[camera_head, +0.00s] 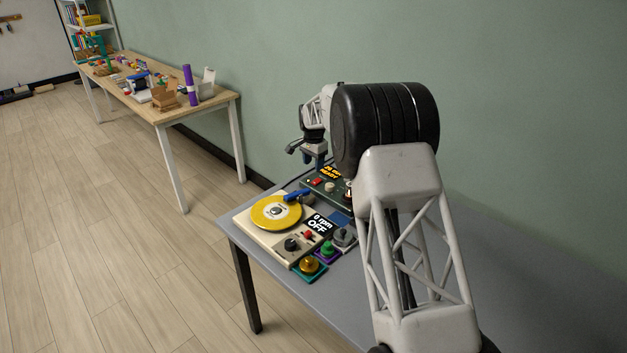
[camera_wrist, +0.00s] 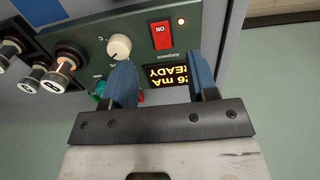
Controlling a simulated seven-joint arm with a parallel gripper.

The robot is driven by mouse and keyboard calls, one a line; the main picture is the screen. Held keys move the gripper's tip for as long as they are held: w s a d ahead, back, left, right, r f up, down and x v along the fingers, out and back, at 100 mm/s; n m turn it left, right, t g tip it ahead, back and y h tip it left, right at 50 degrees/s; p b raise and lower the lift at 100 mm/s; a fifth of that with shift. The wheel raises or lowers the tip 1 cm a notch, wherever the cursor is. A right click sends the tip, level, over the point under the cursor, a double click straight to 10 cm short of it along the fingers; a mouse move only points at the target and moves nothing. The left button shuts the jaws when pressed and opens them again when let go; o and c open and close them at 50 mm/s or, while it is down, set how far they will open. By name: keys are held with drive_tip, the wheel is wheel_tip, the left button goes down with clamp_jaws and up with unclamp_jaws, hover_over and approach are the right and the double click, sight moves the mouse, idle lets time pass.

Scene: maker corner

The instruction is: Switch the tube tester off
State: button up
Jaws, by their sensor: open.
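The tube tester (camera_wrist: 205,20) is a dark green panel on the grey table; it also shows in the head view (camera_head: 309,190), partly hidden by my arm. Its lit display (camera_wrist: 168,76) reads 26 mA READY, upside down in the wrist view. Its red rocker switch (camera_wrist: 161,38) bears the word ON. A cream knob (camera_wrist: 119,47) sits beside the switch, and a glowing tube (camera_wrist: 67,65) stands in a socket. My gripper (camera_wrist: 162,75) is open and empty, with blue fingers spread over the display side of the panel. The switch lies just beyond the fingertips, between their lines.
A green wall runs behind. A cluttered wooden table (camera_head: 218,98) stands farther back.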

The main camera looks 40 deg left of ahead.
sight(314, 183)
drive_tip(key=shift+f, duration=3.95)
drive_tip(key=shift+c, duration=0.4)
drive_tip(key=c, duration=0.8)
drive_tip(key=shift+w+r+g, duration=0.15)
drive_tip(key=shift+w+g, duration=0.05)
drive_tip(key=shift+g, duration=0.55)
drive_tip(key=shift+w+r+g, duration=0.1)
drive_tip(key=shift+w+g, duration=0.05)
drive_tip(key=shift+g, duration=0.6)
drive_tip(key=shift+c, duration=0.2)
drive_tip(key=o, duration=0.9)
